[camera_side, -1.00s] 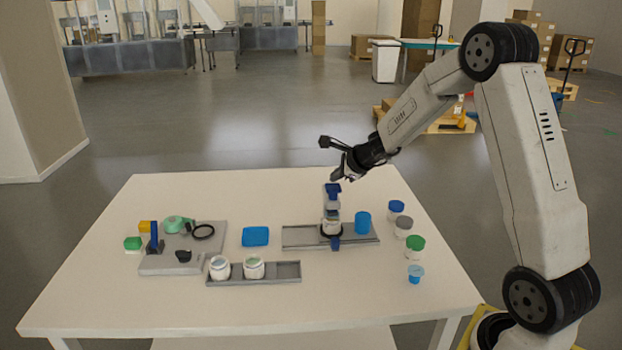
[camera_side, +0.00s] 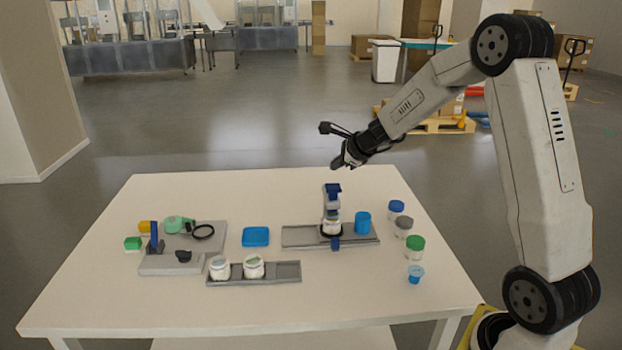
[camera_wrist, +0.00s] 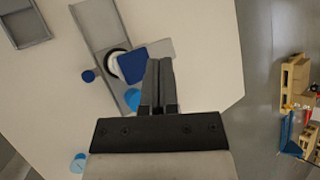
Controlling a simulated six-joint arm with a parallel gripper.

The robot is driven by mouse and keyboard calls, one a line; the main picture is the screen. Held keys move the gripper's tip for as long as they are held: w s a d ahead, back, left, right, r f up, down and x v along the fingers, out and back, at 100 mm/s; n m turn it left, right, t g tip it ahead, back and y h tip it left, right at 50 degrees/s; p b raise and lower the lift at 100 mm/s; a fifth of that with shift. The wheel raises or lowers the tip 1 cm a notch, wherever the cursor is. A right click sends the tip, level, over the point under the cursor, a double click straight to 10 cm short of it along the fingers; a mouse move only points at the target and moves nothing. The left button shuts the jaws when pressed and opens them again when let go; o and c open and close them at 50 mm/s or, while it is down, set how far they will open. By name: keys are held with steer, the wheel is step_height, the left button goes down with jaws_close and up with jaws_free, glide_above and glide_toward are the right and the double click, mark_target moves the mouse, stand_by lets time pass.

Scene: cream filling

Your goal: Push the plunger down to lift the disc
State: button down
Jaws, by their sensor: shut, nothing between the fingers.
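The plunger's dark blue top (camera_side: 332,189) stands upright over a white jar (camera_side: 331,226) on the grey rail station (camera_side: 300,236). In the wrist view the plunger top (camera_wrist: 132,62) is a blue square partly covering the jar and its dark ring (camera_wrist: 113,66). The disc cannot be told apart in either view. My gripper (camera_side: 337,163) is above the plunger, with a visible gap between fingertips and top. In the wrist view its fingers (camera_wrist: 159,66) are together and empty, with the tips just right of the blue top.
A blue cup (camera_side: 362,222) stands right of the plunger on the station. A tray with two open jars (camera_side: 290,271), a blue box (camera_side: 255,236) and a grey tool board (camera_side: 160,263) lie left.

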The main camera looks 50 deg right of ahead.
steer(key=shift+r, duration=1.5)
steer(key=s+a+f+n+g, duration=0.3)
steer(key=s+a+f+n, duration=0.2)
steer(key=s+a+n, duration=0.6)
steer(key=s+a+f+n+g, duration=0.3)
steer(key=s+a+f+n, duration=0.2)
steer(key=s+a+n, duration=0.5)
steer(key=s+n, duration=0.1)
steer(key=n, duration=0.5)
steer(key=shift+a+n+g, duration=0.3)
steer(key=shift+a, duration=0.05)
